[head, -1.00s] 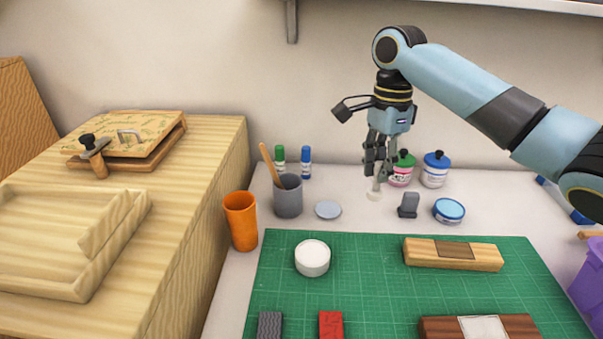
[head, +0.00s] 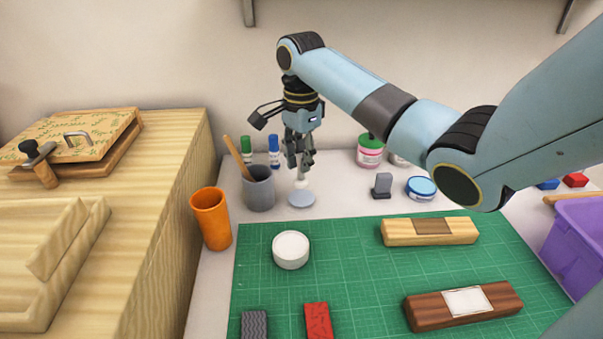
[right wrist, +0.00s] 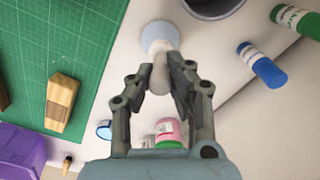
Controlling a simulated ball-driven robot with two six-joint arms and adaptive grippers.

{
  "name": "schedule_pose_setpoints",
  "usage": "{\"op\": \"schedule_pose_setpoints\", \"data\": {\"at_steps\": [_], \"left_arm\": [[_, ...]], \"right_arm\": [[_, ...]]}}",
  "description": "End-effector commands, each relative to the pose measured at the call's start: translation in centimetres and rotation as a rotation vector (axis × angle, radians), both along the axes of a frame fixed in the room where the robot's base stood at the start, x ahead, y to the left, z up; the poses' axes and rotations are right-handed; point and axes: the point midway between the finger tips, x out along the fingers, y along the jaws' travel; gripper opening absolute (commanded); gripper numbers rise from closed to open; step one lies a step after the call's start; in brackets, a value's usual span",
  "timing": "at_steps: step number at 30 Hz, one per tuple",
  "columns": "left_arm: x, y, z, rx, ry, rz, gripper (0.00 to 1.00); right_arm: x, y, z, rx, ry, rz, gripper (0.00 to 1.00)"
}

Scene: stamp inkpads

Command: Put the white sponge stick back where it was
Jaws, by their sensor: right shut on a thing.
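My right gripper (head: 300,165) is shut on the white sponge stick (head: 301,183), whose pale head points down. The stick is just above or on the round grey-blue disc (head: 301,200) lying on the white table behind the green mat. In the right wrist view the stick (right wrist: 159,72) sits between the fingers of my right gripper (right wrist: 172,80), with its far end overlapping the pale blue disc (right wrist: 158,34). I cannot tell whether it touches the disc. My left gripper is out of view.
A grey cup (head: 258,190) with a wooden stick stands just left of the disc. Green and blue bottles (head: 273,152) stand behind. A grey stamp (head: 382,186) and blue inkpad (head: 421,188) are to the right. A white round container (head: 291,250) sits on the green mat (head: 345,268).

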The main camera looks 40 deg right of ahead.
Motion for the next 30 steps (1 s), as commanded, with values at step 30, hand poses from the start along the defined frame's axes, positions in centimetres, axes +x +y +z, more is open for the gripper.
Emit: {"op": "schedule_pose_setpoints", "data": {"at_steps": [30], "left_arm": [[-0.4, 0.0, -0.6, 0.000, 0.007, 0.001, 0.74]], "right_arm": [[-0.1, 0.0, -3.7, 0.000, 0.001, -0.001, 0.38]]}}
